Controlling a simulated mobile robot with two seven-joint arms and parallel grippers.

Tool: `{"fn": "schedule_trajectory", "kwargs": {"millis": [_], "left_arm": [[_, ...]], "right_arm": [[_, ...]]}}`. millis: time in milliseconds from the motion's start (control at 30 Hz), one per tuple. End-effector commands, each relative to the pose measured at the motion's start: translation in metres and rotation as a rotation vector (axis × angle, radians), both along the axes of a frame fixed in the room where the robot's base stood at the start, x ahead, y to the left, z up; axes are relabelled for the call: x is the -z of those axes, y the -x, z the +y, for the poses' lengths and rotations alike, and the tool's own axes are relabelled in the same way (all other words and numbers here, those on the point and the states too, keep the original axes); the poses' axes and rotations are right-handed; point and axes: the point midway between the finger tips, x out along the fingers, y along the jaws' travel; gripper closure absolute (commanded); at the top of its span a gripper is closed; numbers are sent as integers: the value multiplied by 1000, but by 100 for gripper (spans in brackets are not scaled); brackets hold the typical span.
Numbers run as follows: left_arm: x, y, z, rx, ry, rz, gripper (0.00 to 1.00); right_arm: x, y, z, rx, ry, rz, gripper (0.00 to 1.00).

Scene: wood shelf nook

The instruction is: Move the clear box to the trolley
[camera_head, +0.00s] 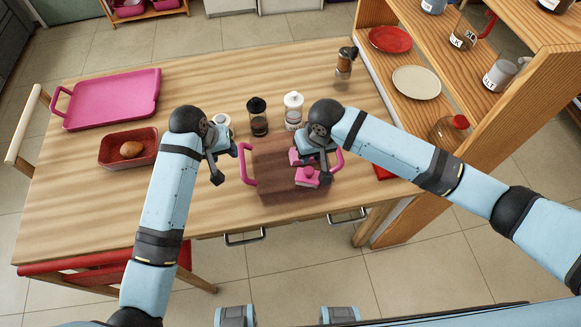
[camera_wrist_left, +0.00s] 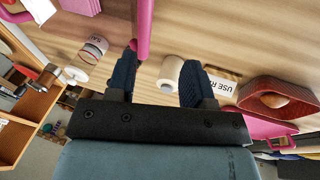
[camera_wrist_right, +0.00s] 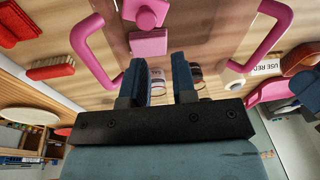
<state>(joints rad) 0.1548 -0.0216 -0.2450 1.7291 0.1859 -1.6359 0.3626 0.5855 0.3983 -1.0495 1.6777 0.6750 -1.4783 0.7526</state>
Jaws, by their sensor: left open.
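The clear box (camera_head: 272,165) is see-through with a brownish tint and stands near the table's front edge. It has a pink left handle (camera_head: 246,165), a pink right handle (camera_head: 338,160) and pink fittings (camera_head: 307,176). My left gripper (camera_head: 226,164) is open just left of the left handle; in the left wrist view a pink handle (camera_wrist_left: 144,30) shows close to one finger. My right gripper (camera_head: 316,158) is over the box's right part, its fingers apart and nothing visible between them in the right wrist view (camera_wrist_right: 159,80). I cannot pick out the trolley with certainty.
Behind the box stand a dark-lidded jar (camera_head: 258,118) and a white-lidded shaker (camera_head: 293,112). A pink tray (camera_head: 112,98) and a red dish (camera_head: 115,151) with a brown item lie left. A wooden shelf (camera_head: 480,105) borders the right. The table's front left is bare.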

Motion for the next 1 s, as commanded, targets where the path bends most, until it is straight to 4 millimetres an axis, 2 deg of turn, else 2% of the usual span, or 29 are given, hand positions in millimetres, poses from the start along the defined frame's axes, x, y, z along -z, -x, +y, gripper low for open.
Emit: {"fn": "schedule_trajectory", "kwargs": {"millis": [33, 200, 400, 767, 867, 1000], "left_arm": [[-13, -10, -3, -2, -4, 32, 53], [-44, -22, -10, -7, -17, 133, 53], [-58, -26, -12, -10, -28, 179, 53], [-55, -25, -12, -10, -28, 181, 53], [-47, -25, -14, -10, -28, 181, 53], [-25, -25, -18, -8, -29, 184, 53]], "right_arm": [[-10, -14, -14, 23, 71, 14, 75], [-33, -35, -49, 105, 242, 66, 75], [-45, -43, -66, 148, 317, 85, 75], [-42, -42, -66, 149, 317, 87, 75], [-34, -42, -68, 148, 319, 87, 75], [-12, -43, -73, 149, 320, 88, 75]]}}
